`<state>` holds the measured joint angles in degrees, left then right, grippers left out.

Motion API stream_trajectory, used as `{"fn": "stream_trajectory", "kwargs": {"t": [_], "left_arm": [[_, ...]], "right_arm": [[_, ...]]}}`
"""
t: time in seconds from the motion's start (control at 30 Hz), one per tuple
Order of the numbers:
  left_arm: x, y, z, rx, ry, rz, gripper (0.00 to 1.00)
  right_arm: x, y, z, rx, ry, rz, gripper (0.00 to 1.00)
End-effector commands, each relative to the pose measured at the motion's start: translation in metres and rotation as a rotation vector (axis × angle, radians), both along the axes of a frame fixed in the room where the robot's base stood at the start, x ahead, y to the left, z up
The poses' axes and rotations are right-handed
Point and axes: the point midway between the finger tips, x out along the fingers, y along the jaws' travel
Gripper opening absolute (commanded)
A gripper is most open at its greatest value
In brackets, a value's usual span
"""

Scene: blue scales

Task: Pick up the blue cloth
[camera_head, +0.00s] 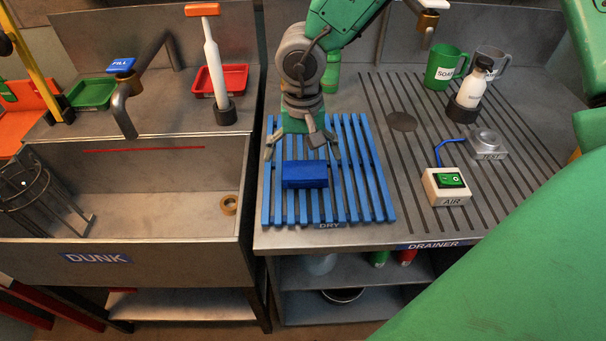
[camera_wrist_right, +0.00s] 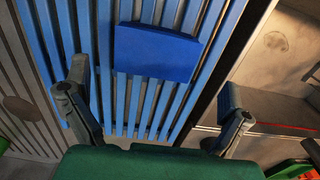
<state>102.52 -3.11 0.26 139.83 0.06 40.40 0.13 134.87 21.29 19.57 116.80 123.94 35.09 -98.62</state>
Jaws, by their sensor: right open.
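The blue cloth (camera_head: 304,175) is a dark blue folded block lying on the blue slatted rack (camera_head: 378,204) marked DRY. It also shows in the right wrist view (camera_wrist_right: 158,52), ahead of the fingers. My right gripper (camera_head: 302,153) is above the rack, just behind the cloth in the head view, with its fingers spread and nothing between them. In the right wrist view the two open fingers (camera_wrist_right: 155,112) stand wide apart to either side of the cloth's lower edge. I cannot make out my left gripper in either view.
On the drainer to the right are an AIR switch box (camera_head: 446,187), a green SOAP mug (camera_head: 442,70) and a white bottle (camera_head: 472,87).

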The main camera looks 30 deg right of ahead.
Motion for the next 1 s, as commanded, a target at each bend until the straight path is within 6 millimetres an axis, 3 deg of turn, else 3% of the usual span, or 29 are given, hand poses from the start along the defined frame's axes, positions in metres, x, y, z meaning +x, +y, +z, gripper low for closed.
{"fn": "stream_trajectory", "kwargs": {"t": [0.4,0.67,0.8,1.0], "left_arm": [[0.000,0.000,-0.007,0.000,0.000,-0.001,0.89],[0.000,0.000,-0.007,0.000,0.000,0.000,0.89],[0.000,0.000,-0.007,0.000,0.000,0.000,0.89],[0.000,0.000,-0.007,0.000,0.000,-0.001,0.89]], "right_arm": [[-0.001,-0.001,-0.050,-0.006,0.001,0.002,1.00],[-0.002,-0.003,-0.052,-0.002,0.001,0.001,1.00],[-0.002,-0.004,-0.052,0.000,0.001,0.001,0.54],[-0.002,-0.004,-0.053,-0.003,0.003,0.000,0.49]]}}
